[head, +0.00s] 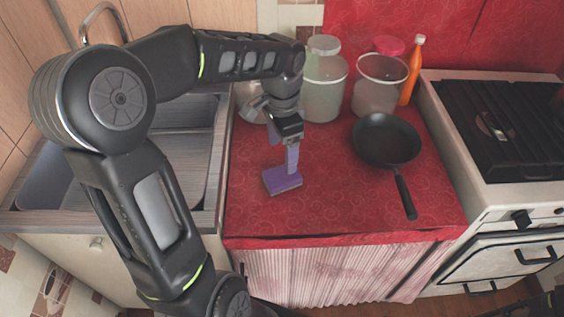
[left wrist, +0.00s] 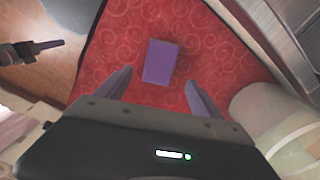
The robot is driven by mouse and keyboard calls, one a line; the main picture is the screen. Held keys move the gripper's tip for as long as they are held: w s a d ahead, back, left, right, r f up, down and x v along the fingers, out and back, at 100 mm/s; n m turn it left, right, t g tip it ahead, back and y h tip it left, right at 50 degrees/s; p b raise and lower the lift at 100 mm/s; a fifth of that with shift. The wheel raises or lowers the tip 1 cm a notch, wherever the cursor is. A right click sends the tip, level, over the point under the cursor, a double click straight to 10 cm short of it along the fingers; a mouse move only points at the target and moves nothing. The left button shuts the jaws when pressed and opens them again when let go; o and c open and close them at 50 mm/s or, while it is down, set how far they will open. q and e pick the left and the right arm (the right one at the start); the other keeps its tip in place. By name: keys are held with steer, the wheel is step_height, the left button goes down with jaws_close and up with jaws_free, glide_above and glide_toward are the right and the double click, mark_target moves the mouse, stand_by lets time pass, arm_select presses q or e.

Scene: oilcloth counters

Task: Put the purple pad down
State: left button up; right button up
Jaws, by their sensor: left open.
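The purple pad (head: 283,181) lies flat on the red oilcloth counter (head: 330,205), left of the frying pan. My left gripper (head: 292,170) points down at the pad in the head view, its purple fingers overlapping the pad's far part. In the left wrist view its two fingers (left wrist: 159,75) are spread apart, and the pad (left wrist: 159,62) shows beyond and between them with clear cloth on both sides. Nothing is between the fingers. What looks like my right gripper (left wrist: 40,48) is at the left edge of the left wrist view; its jaws are unclear.
A black frying pan (head: 387,139) stands right of the pad, its handle toward the front edge. Glass jars (head: 323,88) and an orange bottle (head: 412,70) stand behind. A sink (head: 185,150) is left, a stove (head: 500,125) right. The counter's front is clear.

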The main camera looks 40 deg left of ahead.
arm_select(q)
step_height(320, 180, up, 3)
steer(key=shift+f, duration=0.15)
